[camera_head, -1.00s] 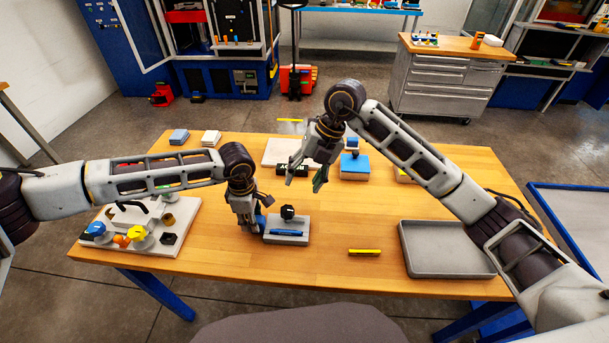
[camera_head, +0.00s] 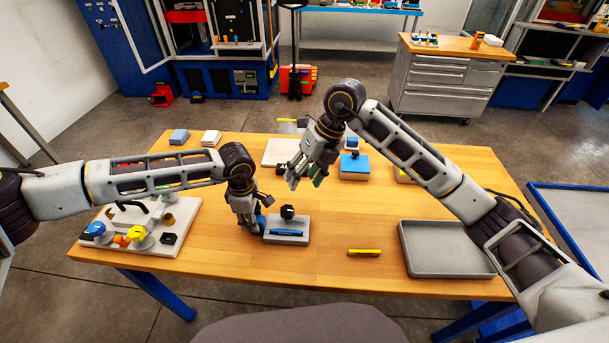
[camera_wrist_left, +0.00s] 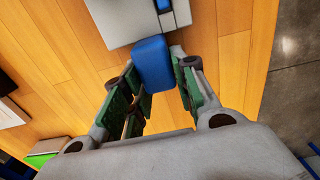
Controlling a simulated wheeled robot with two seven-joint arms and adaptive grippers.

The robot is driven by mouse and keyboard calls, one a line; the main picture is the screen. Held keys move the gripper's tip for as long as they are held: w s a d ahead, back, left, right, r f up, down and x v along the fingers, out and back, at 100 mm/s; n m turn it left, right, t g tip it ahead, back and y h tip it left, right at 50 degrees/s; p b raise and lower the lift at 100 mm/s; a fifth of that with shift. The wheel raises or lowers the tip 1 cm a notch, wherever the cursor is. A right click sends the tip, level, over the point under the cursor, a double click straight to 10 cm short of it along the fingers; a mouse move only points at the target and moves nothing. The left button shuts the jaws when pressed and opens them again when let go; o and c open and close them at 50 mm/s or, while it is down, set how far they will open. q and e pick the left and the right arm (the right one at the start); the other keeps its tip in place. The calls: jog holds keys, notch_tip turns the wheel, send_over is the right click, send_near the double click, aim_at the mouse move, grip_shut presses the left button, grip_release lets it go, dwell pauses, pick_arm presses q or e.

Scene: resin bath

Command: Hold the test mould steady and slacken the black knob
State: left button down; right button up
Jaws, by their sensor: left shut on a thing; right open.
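The test mould (camera_head: 287,238) is a grey block at the table's front middle, with a blue bar across its front. The black knob (camera_head: 287,212) stands upright on top of it. My left gripper (camera_head: 257,226) is shut on the blue grip block (camera_wrist_left: 153,62) at the mould's left end; in the left wrist view this block lies between the green finger pads, against the grey mould. My right gripper (camera_head: 304,181) is open and empty, above the table behind the knob and apart from it.
A board with coloured knobs (camera_head: 180,237) lies left of the mould. A yellow bar (camera_head: 364,252) and a grey tray (camera_head: 408,254) are to its right. A blue-topped block (camera_head: 354,173) and a pale plate (camera_head: 276,152) lie behind. Wood between the mould and tray is mostly clear.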

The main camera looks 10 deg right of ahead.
jog(key=shift+n, duration=0.6)
jog(key=shift+r, duration=0.1)
jog(key=n+t+h, duration=0.1)
jog(key=n+t, duration=0.1)
jog(key=n, duration=0.3)
send_near(288, 210)
notch_tip(288, 210, up, 2)
jog(key=s+d, duration=0.1)
jog(key=d, duration=0.1)
jog(key=shift+a+r+n+t, duration=0.3)
jog(key=shift+a+r+n, duration=0.05)
jog(key=shift+r+n, duration=0.05)
jog(key=shift+f, duration=0.15)
jog(key=shift+a+x, duration=0.1)
jog(key=shift+x, duration=2.85)
jog(key=shift+a+x, duration=0.15)
jog(key=shift+x, duration=2.8)
